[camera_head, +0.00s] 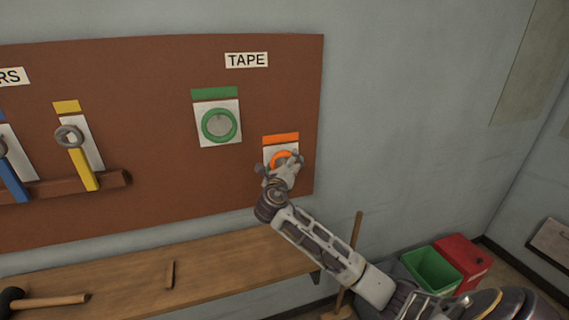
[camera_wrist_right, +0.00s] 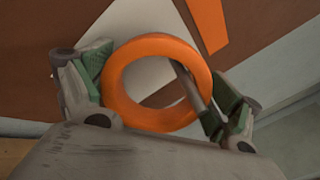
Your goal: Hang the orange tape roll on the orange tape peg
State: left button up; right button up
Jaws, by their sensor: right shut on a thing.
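The orange tape roll (camera_wrist_right: 119,94) is between the two fingers of my right gripper (camera_wrist_right: 160,100) in the right wrist view, and the gripper is shut on it. A peg (camera_wrist_right: 189,84) shows through the roll's hole, near its right inner side. In the head view the roll (camera_head: 281,157) is partly hidden by my right gripper (camera_head: 279,172), in front of the white card under the orange label (camera_head: 281,139). Whether the roll touches the board cannot be told. My left gripper is not in view.
A green tape roll (camera_head: 206,131) hangs on the brown board (camera_head: 160,75) under a green label. Wrenches (camera_head: 83,168) hang at the left. A wooden bench (camera_head: 215,262) with a hammer (camera_head: 55,301) runs below. Green (camera_head: 432,270) and red (camera_head: 463,252) bins stand at right.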

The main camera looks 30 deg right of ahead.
jog(key=shift+f, duration=0.1)
dwell(0.3)
jog(key=o, duration=0.9)
jog(key=shift+c, duration=0.2)
jog(key=v, duration=1.2)
